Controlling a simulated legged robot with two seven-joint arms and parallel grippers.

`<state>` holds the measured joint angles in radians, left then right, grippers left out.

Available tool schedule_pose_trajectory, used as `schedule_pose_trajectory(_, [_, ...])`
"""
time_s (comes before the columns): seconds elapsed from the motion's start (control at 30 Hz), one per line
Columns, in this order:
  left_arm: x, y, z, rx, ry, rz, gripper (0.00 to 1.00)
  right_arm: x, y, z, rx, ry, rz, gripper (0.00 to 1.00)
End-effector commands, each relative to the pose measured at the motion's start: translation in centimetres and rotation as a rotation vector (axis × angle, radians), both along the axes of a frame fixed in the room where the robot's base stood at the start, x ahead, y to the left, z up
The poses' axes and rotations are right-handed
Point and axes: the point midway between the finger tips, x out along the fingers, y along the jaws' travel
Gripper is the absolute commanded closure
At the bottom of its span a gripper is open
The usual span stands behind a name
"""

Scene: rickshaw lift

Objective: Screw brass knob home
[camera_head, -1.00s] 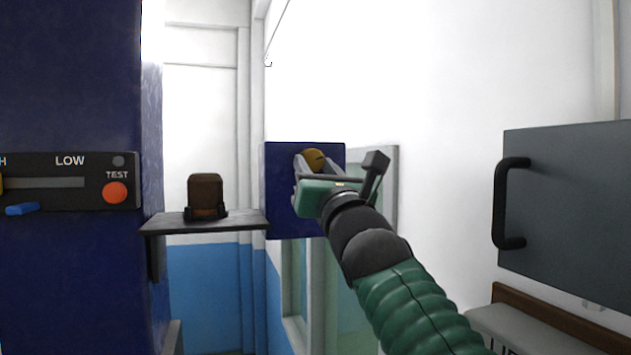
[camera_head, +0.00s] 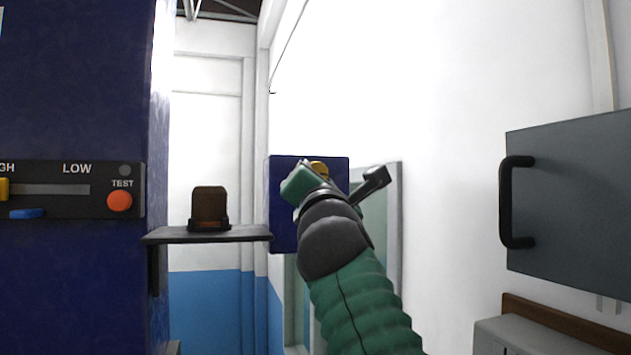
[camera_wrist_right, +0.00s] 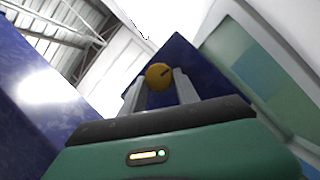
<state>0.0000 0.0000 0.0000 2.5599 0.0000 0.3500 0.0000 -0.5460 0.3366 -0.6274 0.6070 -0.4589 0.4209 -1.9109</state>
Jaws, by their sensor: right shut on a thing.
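The brass knob (camera_head: 319,167) is on the front of a dark blue panel (camera_head: 281,222). In the head view it is mostly hidden behind my right gripper (camera_head: 311,173). In the right wrist view the round brass knob (camera_wrist_right: 158,76) has a dark mark on its face and sits between the two grey fingers of my right gripper (camera_wrist_right: 160,88), which is shut on it. The blue panel (camera_wrist_right: 190,62) lies behind it. Whether the knob is flush with the panel cannot be seen. My left gripper is not in view.
A dark blue cabinet with a LOW/TEST slider panel (camera_head: 70,190) stands at left. A shelf (camera_head: 165,236) holds a brown block (camera_head: 209,207). A grey door with a black handle (camera_head: 507,204) is at right, above a grey box (camera_head: 540,338).

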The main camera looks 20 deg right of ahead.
Motion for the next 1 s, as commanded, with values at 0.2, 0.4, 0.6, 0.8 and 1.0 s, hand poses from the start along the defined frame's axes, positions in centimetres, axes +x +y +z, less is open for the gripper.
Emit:
schedule_pose_trajectory(0.2, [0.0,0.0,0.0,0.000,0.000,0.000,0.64,-0.1,0.0,0.1,0.003,-0.003,0.001,1.00])
schedule_pose_trajectory(0.4, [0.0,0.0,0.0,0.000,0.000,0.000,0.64,-0.1,0.0,0.1,0.002,-0.003,0.000,0.55])
schedule_pose_trajectory(0.6, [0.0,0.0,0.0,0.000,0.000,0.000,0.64,0.0,0.0,0.0,0.002,-0.001,0.000,0.41])
schedule_pose_trajectory(0.8, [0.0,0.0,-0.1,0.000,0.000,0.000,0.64,0.0,0.0,-0.1,0.002,0.000,0.001,0.41])
schedule_pose_trajectory(1.0, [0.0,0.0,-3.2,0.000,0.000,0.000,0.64,-2.4,0.5,-1.7,0.003,-0.004,0.004,0.41])
